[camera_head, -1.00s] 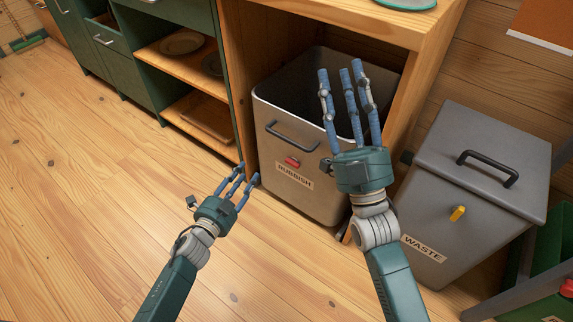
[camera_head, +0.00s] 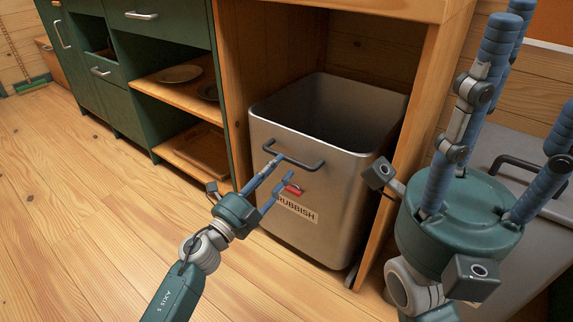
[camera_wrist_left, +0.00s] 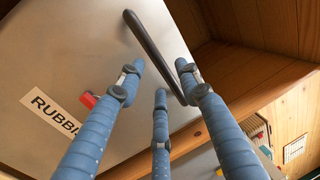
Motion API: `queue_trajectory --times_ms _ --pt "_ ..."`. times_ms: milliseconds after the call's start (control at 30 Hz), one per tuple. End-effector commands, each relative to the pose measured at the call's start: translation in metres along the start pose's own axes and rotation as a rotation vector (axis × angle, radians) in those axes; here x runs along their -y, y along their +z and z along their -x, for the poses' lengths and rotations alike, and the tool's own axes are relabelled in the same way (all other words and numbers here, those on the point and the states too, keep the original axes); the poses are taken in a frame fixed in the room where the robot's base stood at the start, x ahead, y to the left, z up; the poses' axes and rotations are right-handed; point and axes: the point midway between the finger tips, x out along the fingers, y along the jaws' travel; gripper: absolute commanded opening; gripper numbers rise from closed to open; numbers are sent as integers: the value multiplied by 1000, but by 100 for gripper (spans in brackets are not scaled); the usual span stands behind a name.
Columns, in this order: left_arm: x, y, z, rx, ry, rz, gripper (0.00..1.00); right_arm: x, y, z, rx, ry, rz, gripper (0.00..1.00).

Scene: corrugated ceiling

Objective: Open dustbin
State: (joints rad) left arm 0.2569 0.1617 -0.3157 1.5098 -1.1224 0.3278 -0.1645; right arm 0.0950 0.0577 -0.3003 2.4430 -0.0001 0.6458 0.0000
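The grey dustbin (camera_head: 300,235) labelled RUBBISH stands in the wooden cabinet bay, its top open and its inside dark. Its dark bar handle (camera_head: 310,162) and a red latch (camera_head: 292,188) are on the front. My left gripper (camera_head: 283,168) is at the bin's front, by the handle, fingers spread. In the left wrist view the handle (camera_wrist_left: 150,45) runs between the open fingers; I cannot tell if they touch it. My right gripper (camera_head: 520,85) is open and empty, large in the foreground, in front of a second grey bin (camera_head: 500,137).
Green cabinets with open shelves (camera_head: 180,88) holding plates stand to the left. The bay's wooden side post (camera_head: 400,165) is right of the dustbin. The wooden floor (camera_head: 90,220) in front is clear.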

Motion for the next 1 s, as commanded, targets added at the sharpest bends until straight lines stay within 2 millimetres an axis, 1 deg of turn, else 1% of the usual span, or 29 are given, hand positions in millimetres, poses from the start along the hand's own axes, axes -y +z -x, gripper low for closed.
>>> queue_trajectory --times_ms 33,100,200,300,400,633,667,700,767,800,833,1000 --pt "-2 0 -10 0 -2 -1 35 1 -2 1 -13 -3 1 40" --pt "-2 0 -22 0 -2 0 35 1 -3 -1 -21 -7 3 40" --pt "-2 0 -34 1 -1 1 35 2 -5 -3 -31 -11 4 40" --pt "-2 0 -42 1 1 1 35 3 -6 -5 -39 -14 5 40" --pt "-1 0 -46 1 1 1 35 3 -6 -6 -40 -15 6 40" --pt "-1 0 -46 1 1 1 35 3 -6 -7 -39 -16 6 40" --pt "-1 0 -46 1 1 1 33 3 -6 -7 -39 -16 6 40" --pt "-1 0 -46 1 1 1 25 3 -6 -7 -39 -16 5 40" --pt "-1 0 -46 1 1 1 13 3 -6 -7 -39 -16 5 40" --pt "-1 0 -46 1 1 1 5 3 -6 -7 -39 -16 5 40" --pt "-1 0 -46 1 1 1 0 3 -6 -7 -39 -16 5 40" --pt "-1 0 -46 1 1 1 0 3 -6 -6 -39 -16 5 40"
